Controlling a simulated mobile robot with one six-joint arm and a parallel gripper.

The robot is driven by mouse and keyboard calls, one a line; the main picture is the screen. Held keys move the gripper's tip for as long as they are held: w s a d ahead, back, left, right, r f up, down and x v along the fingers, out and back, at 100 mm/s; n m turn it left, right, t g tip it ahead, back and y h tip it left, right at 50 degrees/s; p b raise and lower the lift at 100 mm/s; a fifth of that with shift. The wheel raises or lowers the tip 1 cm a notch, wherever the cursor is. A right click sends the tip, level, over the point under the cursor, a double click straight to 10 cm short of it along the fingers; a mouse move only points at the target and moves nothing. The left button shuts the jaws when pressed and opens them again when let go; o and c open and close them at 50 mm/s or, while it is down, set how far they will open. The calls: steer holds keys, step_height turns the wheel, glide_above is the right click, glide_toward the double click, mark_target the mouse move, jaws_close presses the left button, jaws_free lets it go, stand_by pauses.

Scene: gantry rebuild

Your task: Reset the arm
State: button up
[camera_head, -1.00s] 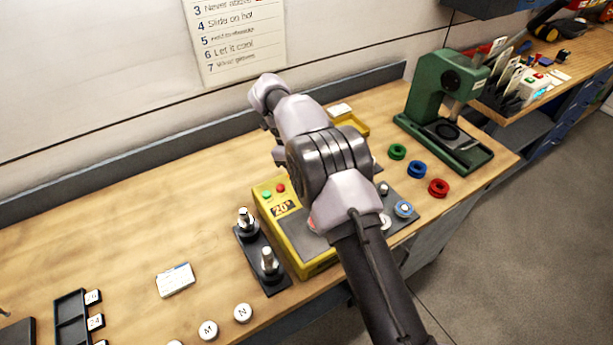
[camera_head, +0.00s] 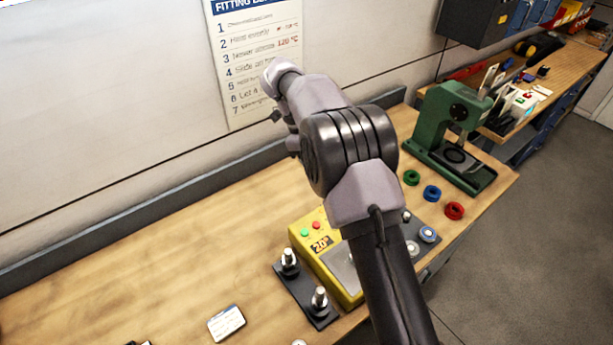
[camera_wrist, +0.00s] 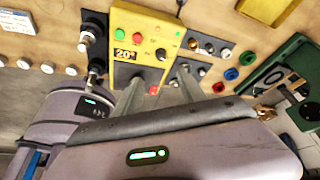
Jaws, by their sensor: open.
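My arm (camera_head: 350,150) is raised over the workbench in the head view, bent at a dark joint. Beyond the fingertips is the yellow heater box (camera_wrist: 146,34) with a "20°" display, a green and a red button; in the head view my arm partly covers the box (camera_head: 308,238). I cannot make out the gripper's fingers in the head view.
A black plate with two metal posts (camera_head: 305,295) stands left of the box. A green press (camera_head: 455,130) and green, blue and red rings (camera_head: 432,193) are at the right. A white card (camera_head: 226,322) lies in front. The bench's left part is mostly clear.

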steer(key=shift+r, duration=0.5)
steer(key=shift+d, duration=0.15)
